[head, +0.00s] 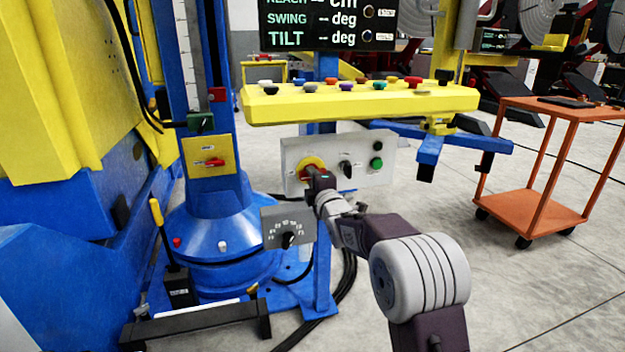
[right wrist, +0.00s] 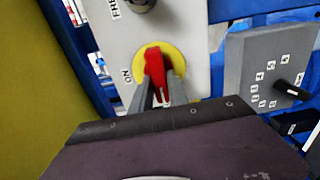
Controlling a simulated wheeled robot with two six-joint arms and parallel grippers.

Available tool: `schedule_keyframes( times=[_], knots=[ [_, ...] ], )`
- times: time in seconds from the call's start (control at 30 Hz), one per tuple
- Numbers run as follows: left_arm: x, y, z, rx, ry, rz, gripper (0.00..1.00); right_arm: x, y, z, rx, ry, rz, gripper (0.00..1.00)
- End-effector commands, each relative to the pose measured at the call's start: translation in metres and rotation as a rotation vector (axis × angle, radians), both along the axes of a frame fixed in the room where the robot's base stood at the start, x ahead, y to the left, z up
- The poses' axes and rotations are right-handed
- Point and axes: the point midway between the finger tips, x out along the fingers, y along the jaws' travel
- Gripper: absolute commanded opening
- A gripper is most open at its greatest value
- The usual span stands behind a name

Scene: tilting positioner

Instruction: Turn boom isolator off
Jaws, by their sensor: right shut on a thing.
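A red rotary handle on a yellow disc (head: 308,162) sits on a grey panel box (head: 292,180). I cannot read a label naming it as the boom isolator. In the right wrist view the red handle (right wrist: 155,70) runs up and down the picture, with the word ON left of the yellow disc (right wrist: 180,60), so the handle lies across the ON direction. My right gripper (head: 316,172) is at this handle. Its two grey fingers (right wrist: 159,93) are shut on the handle's sides. The gripper hides part of the disc in the head view. My left gripper is not in view.
A black knob (head: 345,168) and a green button (head: 376,163) share the panel. Another red handle (head: 213,162) is on a yellow plate on the blue column. A grey dial box (head: 287,228) stands below left. A yellow console (head: 360,105) hangs above. An orange cart (head: 545,160) stands right.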

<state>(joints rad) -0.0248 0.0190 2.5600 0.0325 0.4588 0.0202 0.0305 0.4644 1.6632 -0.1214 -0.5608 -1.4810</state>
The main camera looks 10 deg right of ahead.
Motion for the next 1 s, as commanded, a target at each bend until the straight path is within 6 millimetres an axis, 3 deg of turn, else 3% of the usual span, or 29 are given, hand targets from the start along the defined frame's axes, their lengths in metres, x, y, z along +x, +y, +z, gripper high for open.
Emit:
schedule_keyframes(
  times=[0.3,0.33,0.4,0.77,1.0],
  knots=[
    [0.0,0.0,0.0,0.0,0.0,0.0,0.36,0.0,0.0,-0.002,-0.005,0.005,0.001,0.0],
    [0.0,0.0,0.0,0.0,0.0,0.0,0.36,0.0,0.0,-0.002,-0.005,0.005,0.001,0.23],
    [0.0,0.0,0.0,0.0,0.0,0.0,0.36,0.0,0.0,-0.002,-0.005,0.004,0.001,0.42],
    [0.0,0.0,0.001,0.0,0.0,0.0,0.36,-0.003,0.0,0.0,-0.003,0.001,0.0,0.42],
    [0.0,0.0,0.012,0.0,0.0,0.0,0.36,-0.039,-0.002,0.002,-0.002,0.003,0.0,0.42]
  ],
)
